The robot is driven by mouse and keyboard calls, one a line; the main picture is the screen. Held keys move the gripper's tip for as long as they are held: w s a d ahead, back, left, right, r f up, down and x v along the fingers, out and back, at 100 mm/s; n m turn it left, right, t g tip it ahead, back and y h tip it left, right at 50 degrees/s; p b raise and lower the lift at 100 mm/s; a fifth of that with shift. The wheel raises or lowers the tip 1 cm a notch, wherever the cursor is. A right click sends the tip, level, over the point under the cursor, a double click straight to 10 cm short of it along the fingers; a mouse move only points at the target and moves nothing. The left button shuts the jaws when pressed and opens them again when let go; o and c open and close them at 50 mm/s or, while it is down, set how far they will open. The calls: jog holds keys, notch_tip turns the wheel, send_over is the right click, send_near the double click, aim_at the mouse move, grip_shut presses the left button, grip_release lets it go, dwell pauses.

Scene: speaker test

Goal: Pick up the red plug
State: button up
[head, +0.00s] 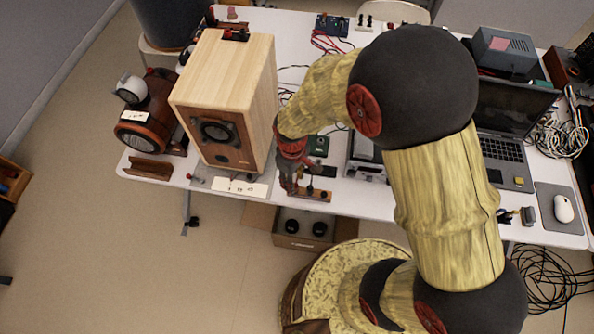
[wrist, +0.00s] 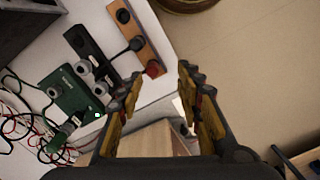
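The red plug (wrist: 153,69) sits at the near end of a narrow wooden strip (wrist: 139,38) in the wrist view. My gripper (wrist: 160,77) is open and empty, its two fingers apart. The plug appears just beyond the fingertips, in the gap between them; I see no contact. In the head view my gripper (head: 290,184) points down at the table's front edge, by the left end of the wooden strip (head: 319,195). My gripper seems to hide the red plug there. Black plugs (wrist: 123,16) stand along the same strip.
A large wooden speaker (head: 224,95) stands just left of my gripper. A black strip (wrist: 90,48) and a green circuit board (wrist: 72,97) lie beside the wooden strip. An open cardboard box (head: 302,225) is on the floor below. A laptop (head: 505,149) is to the right.

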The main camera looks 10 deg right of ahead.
jog(key=shift+w+a+r+n, duration=0.1)
jog(key=shift+w+r+n, duration=0.1)
jog(key=shift+w+n, duration=0.15)
jog(key=shift+s+t, duration=0.1)
jog(key=shift+t, duration=0.2)
jog(key=shift+w+d+f+b, duration=0.1)
jog(key=shift+f+b, duration=0.3)
jog(key=shift+f, duration=0.9)
jog(key=shift+w+d+f+b, duration=0.15)
jog(key=shift+f+b, duration=0.25)
jog(key=shift+f, duration=0.9)
jog(key=shift+w+d+f+b, duration=0.1)
jog(key=shift+f+b, duration=0.3)
jog(key=shift+f, duration=0.9)
jog(key=shift+c, duration=0.2)
grip_shut()
